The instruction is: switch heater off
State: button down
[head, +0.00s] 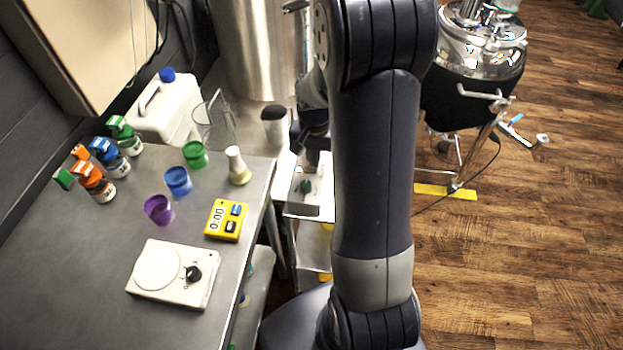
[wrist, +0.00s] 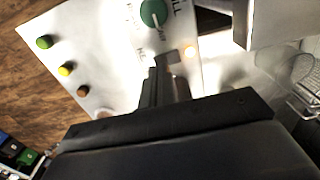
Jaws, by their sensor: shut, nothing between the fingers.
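In the wrist view, a white control panel (wrist: 105,75) carries a round green knob (wrist: 153,12), with lettering beside it that is only partly in view. In the head view, a white box with a green knob (head: 306,187) stands left of my arm. None of the visible lettering names a heater.
Green, yellow and brown buttons (wrist: 65,69) line the panel's left side. In the head view, a grey table (head: 80,260) holds a white plate unit with a black knob (head: 168,290), a yellow timer (head: 226,220), cups and bottles. A steel kettle (head: 475,50) stands at right; wooden floor is open.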

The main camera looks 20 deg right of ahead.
jog(key=shift+f+b, duration=0.7)
jog(key=shift+f, duration=0.25)
dwell(0.8)
jog(key=shift+r+p, duration=2.65)
jog(key=shift+r, duration=0.9)
jog(key=shift+f, duration=0.1)
notch_tip(320, 180, down, 7)
jog(key=b, duration=0.5)
jog(key=shift+r, duration=0.25)
